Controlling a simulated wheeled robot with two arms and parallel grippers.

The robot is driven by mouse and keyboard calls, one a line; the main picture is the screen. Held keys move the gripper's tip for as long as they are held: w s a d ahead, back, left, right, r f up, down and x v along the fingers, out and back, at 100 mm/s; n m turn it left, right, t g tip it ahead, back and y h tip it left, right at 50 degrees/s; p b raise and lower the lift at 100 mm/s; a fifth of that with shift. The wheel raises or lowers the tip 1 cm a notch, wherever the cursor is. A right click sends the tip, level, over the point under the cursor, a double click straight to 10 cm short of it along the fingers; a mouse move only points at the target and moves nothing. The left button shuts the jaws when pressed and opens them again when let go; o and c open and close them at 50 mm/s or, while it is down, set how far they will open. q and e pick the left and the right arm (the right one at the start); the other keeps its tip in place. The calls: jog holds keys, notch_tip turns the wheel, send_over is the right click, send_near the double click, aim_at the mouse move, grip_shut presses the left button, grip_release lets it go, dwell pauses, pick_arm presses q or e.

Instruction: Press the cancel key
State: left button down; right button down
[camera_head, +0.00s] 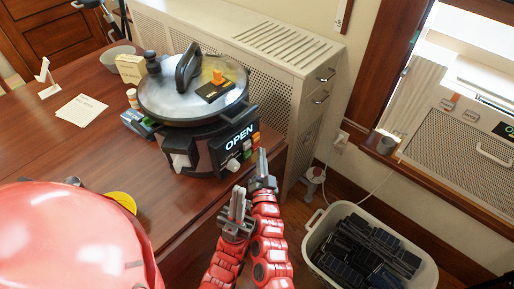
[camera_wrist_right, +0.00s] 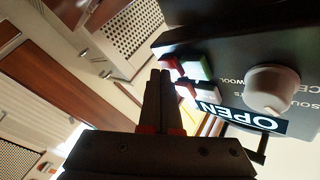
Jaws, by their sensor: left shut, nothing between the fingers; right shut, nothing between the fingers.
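A pressure cooker (camera_head: 200,128) with a lit "OPEN" display stands at the table's right end. Its front panel carries a white knob (camera_head: 233,165) and a cluster of small red, green and white keys (camera_head: 249,147). In the right wrist view, red (camera_wrist_right: 169,62) and green (camera_wrist_right: 195,69) keys sit beside the display (camera_wrist_right: 238,116); I cannot read a cancel label. My right gripper (camera_head: 262,165) is shut and empty, its tips close to the keys; I cannot tell whether they touch. My left gripper (camera_head: 238,204) is shut and empty, lower and left of the right one.
The wooden table (camera_head: 70,145) holds papers (camera_head: 81,110), a small box (camera_head: 130,68) and a bowl (camera_head: 117,57). A white radiator cover (camera_head: 275,75) stands behind the cooker. A bin (camera_head: 425,276) of dark items sits on the floor at right.

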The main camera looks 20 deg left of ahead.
jog(key=shift+a, duration=0.15)
dwell(0.4)
jog(key=shift+s+d, duration=0.2)
jog(key=shift+d, duration=0.6)
jog(key=shift+b, duration=0.3)
jog(key=d, duration=0.1)
jog(key=s+d+b, duration=0.1)
jog(key=d, duration=0.2)
jog(key=shift+s+d, duration=0.35)
jog(key=shift+d, duration=0.05)
